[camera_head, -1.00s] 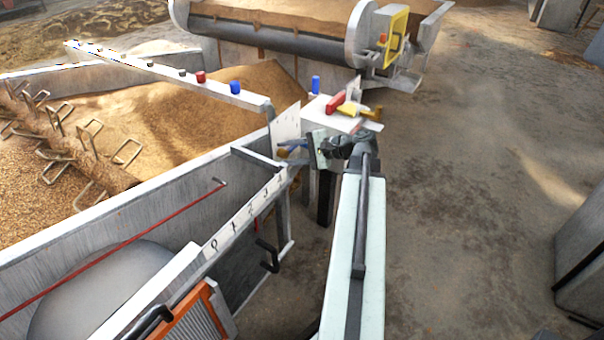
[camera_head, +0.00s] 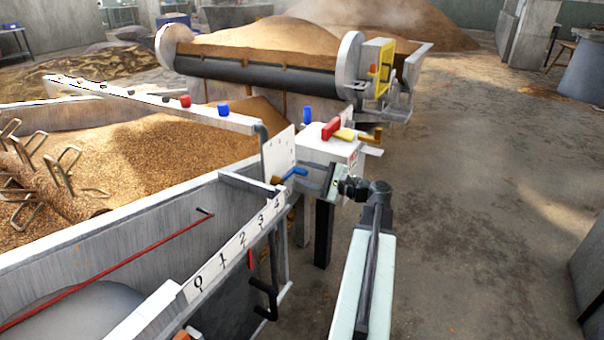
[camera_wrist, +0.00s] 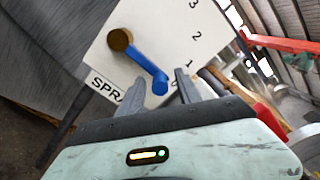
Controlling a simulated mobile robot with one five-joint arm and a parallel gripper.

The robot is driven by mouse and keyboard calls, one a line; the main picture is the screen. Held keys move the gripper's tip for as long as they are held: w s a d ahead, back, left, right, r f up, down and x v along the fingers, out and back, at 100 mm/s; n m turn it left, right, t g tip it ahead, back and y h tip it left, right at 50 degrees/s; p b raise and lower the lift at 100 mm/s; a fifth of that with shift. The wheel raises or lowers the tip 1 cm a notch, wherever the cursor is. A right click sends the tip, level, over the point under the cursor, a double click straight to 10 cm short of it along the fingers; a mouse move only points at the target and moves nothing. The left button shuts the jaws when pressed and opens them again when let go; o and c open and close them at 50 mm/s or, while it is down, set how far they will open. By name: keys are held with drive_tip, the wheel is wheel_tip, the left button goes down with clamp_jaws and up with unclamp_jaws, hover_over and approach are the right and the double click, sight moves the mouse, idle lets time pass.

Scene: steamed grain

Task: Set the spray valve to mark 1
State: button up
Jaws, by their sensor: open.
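The spray valve is a blue lever (camera_wrist: 147,67) on a brass pivot (camera_wrist: 121,39), on a white plate (camera_wrist: 152,22) with marks 0 to 3 and a partly hidden label starting "SPRA". The lever slants down and right and points close to mark 0, below mark 1. In the head view the blue lever (camera_head: 294,173) shows beside the white box. My gripper (camera_wrist: 158,98) is open. Its fingers stand either side of the lever's end in the wrist picture; whether they touch it I cannot tell. In the head view my gripper (camera_head: 312,180) is close to the lever.
A white box (camera_head: 332,150) with red and yellow handles stands just behind my gripper. A trough edge with a separate scale (camera_head: 240,243) marked 0 to 4 runs at the left. A grain-filled trough (camera_head: 140,165) lies beyond. The floor at right (camera_head: 480,200) is clear.

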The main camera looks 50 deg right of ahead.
drive_tip(key=shift+w+a, duration=0.15)
drive_tip(key=shift+w, duration=0.4)
clamp_jaws()
idle(1.0)
